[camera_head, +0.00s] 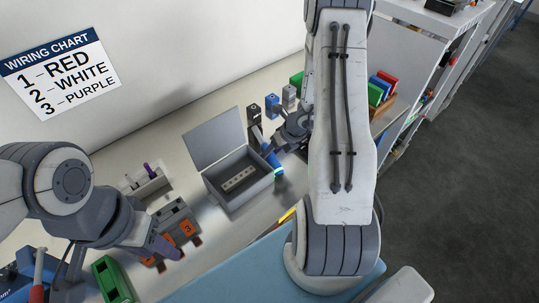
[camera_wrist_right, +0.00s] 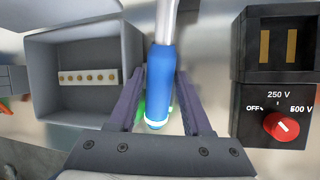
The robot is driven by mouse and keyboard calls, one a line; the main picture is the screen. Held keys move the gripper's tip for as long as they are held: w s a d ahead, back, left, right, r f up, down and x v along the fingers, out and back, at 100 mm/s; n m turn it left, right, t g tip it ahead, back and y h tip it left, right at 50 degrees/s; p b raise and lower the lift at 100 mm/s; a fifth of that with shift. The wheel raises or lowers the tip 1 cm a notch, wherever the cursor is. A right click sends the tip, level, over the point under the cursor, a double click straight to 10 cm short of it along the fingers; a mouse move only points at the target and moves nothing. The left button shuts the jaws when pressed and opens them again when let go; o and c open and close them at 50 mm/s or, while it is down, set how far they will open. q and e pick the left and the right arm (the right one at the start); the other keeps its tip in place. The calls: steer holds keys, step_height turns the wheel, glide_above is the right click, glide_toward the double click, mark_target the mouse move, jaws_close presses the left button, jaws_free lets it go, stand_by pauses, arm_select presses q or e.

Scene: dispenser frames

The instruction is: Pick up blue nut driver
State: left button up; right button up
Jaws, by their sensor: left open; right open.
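The blue nut driver (camera_wrist_right: 159,82) shows in the right wrist view, its blue handle between the two fingers of my right gripper (camera_wrist_right: 159,76). Its metal shaft runs up out of the picture, and a pale ring marks the handle's lower end. The fingers are open on either side of the handle; I cannot tell whether either touches it.
The grey box, lid raised, holds a pale terminal strip (camera_wrist_right: 88,77). A black tester with a red knob (camera_wrist_right: 283,127) stands right of the right gripper. Colored binders (camera_head: 381,87) stand at the upper right.

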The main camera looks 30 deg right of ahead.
jaws_close()
